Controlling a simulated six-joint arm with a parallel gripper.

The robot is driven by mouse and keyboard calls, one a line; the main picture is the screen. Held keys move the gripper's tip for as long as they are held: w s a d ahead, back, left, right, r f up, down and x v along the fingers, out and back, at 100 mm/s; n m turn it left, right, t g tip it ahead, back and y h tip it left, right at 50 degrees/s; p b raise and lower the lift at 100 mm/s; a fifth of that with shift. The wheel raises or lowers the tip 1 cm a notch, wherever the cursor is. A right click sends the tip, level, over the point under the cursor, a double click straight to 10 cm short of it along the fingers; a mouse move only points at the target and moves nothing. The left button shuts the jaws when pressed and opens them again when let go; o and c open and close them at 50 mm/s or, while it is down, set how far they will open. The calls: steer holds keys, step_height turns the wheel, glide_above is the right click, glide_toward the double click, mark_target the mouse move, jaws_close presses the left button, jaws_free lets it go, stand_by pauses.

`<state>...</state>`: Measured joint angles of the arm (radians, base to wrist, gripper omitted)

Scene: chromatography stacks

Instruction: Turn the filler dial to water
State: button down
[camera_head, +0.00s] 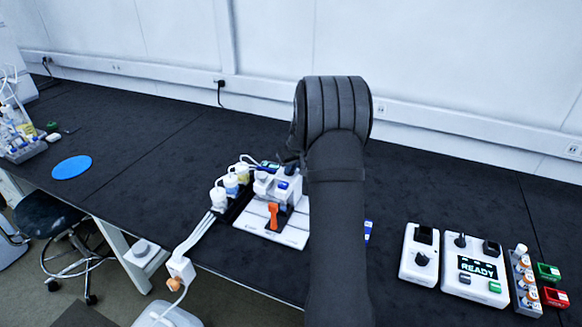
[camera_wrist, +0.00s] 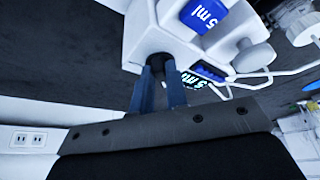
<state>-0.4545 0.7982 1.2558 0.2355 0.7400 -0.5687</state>
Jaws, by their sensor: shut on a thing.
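The filler (camera_head: 285,187) is a white unit with blue parts and an orange lever (camera_head: 273,214), standing on a white base (camera_head: 252,220) in the middle of the table. In the wrist view its white body (camera_wrist: 137,38) fills the top, with a blue "5 ml" label (camera_wrist: 203,14). My gripper (camera_wrist: 160,74) reaches up to a dark round part under this body, which looks like the filler dial (camera_wrist: 160,62), and its two fingers are shut on it. The dial's markings and its setting do not show. In the head view my arm hides the fingers.
White control boxes (camera_head: 480,270), one reading "READY", stand at the right beside a grey vial rack (camera_head: 522,280). A blue disc (camera_head: 72,167) lies far left. The table between disc and bottles is clear.

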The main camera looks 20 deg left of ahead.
stand_by(0.4)
steer(key=c, duration=1.4)
jaws_free()
steer(key=shift+c, duration=0.2)
steer(key=v, duration=1.7)
steer(key=shift+r, duration=0.25)
steer(key=x, duration=1.7)
steer(key=shift+f, duration=0.25)
